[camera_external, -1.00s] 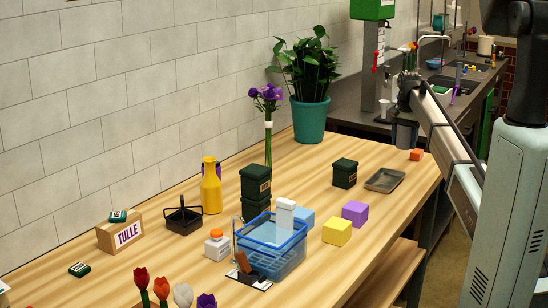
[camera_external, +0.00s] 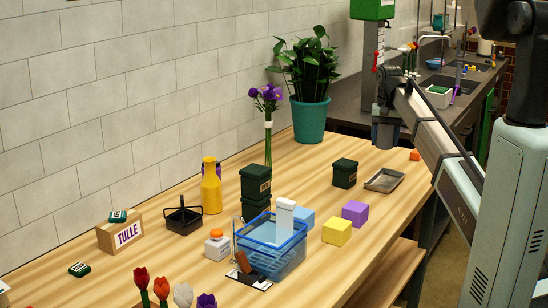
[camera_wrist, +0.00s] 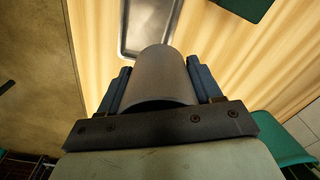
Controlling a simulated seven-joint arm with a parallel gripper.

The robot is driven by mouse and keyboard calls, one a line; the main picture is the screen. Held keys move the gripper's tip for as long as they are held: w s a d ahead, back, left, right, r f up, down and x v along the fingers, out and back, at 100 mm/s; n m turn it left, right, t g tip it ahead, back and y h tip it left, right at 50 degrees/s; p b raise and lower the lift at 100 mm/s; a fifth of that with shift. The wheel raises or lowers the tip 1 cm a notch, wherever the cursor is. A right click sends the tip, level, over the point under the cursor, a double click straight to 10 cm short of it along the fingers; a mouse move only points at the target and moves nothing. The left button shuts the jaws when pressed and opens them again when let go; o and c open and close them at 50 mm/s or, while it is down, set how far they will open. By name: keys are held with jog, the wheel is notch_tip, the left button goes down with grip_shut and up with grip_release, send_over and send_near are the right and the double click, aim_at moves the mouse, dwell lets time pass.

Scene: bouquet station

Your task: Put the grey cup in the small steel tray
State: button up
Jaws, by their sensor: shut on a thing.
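The grey cup (camera_wrist: 160,72) is held between the two fingers of my gripper (camera_wrist: 161,84) in the wrist view. My gripper is shut on it. In the external view the cup (camera_external: 385,137) hangs in the air under my gripper (camera_external: 387,118), above the far right part of the table. The small steel tray (camera_external: 384,180) is a shallow grey rectangle near the table's right edge. It lies below the cup in the picture, with a clear gap between them. In the wrist view the tray (camera_wrist: 133,44) shows just beyond the cup, which hides part of it.
A dark green box (camera_external: 345,173) stands left of the tray. Purple (camera_external: 355,212) and yellow (camera_external: 337,231) blocks and a blue basket (camera_external: 272,250) stand nearer. A potted plant (camera_external: 309,120) stands behind.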

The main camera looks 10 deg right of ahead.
aim_at(385, 183)
jog(key=s+n, duration=0.2)
jog(key=shift+f+n, duration=0.2)
jog(key=shift+n, duration=0.1)
jog(key=n, duration=0.2)
jog(key=shift+s+f+n, duration=0.1)
jog(key=shift+s+n, duration=0.3)
jog(key=shift+s+f+n, duration=0.15)
jog(key=shift+f+n, duration=1.8)
jog(key=shift+f, duration=0.6)
jog(key=shift+s+f+n, duration=0.1)
jog(key=shift+f+n, duration=1.85)
jog(key=shift+f, duration=0.55)
jog(key=shift+f, duration=0.15)
jog(key=o, duration=1.1)
